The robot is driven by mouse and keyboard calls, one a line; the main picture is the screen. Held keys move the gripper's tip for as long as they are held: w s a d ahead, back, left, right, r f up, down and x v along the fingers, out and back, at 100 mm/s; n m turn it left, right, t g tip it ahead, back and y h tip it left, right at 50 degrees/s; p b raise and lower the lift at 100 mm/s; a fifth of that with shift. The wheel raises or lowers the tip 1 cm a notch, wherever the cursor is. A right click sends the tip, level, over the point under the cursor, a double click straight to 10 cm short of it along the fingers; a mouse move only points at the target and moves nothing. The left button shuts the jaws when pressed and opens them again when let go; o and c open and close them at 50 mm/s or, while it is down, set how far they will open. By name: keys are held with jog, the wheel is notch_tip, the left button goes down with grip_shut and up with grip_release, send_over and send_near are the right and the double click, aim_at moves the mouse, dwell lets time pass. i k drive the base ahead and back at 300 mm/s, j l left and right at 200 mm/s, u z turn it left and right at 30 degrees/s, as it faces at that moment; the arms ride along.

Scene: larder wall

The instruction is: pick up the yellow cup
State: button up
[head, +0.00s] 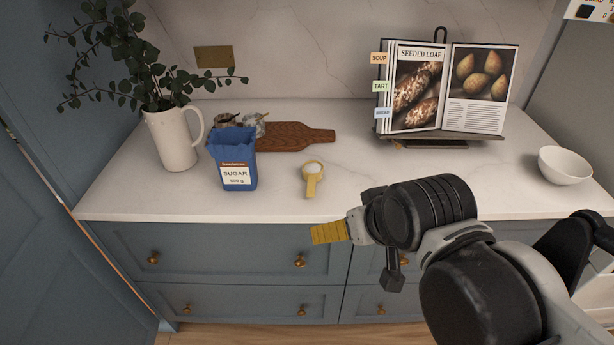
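A small yellow measuring cup (312,185) stands on the pale marble counter, near its front edge. It holds something white, and its handle points toward the front. My gripper (328,233) is in front of the counter edge, below and slightly right of the cup in the picture, and apart from it. One yellow-padded finger shows, pointing left. The other finger is not clearly visible, so I cannot tell how far it is open. I see nothing held in it.
A blue sugar bag (236,160) stands left of the cup, with a wooden board (295,137) behind. A white jug (173,139) with leafy stems is further left. A cookbook (440,88) on a stand is at the back right, and a white bowl (564,166) at far right.

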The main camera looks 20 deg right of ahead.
aim_at(313, 171)
jog(key=z, duration=1.45)
jog(key=u, duration=0.95)
jog(key=j, duration=0.85)
